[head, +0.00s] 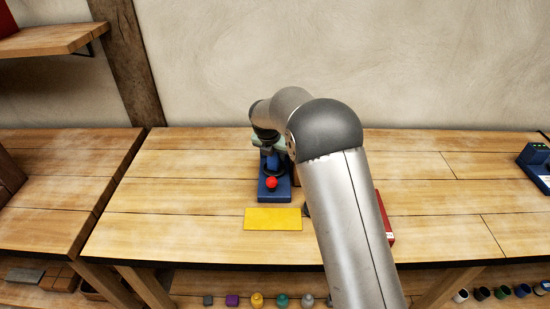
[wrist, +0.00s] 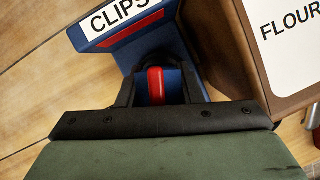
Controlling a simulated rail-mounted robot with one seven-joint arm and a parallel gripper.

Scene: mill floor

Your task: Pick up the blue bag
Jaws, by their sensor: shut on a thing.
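My gripper (head: 268,170) is over the bench, left of the middle, partly hidden by my arm in the head view. In the head view a red ball (head: 271,183) shows just in front of the gripper, over a blue base (head: 275,194).
A brown block with a FLOUR label (wrist: 290,30) stands close to the right of the fingers. A yellow sheet (head: 273,219) lies in front. A red object (head: 384,220) is partly behind my arm, and a blue device (head: 535,165) stands far right. The bench's left part is clear.

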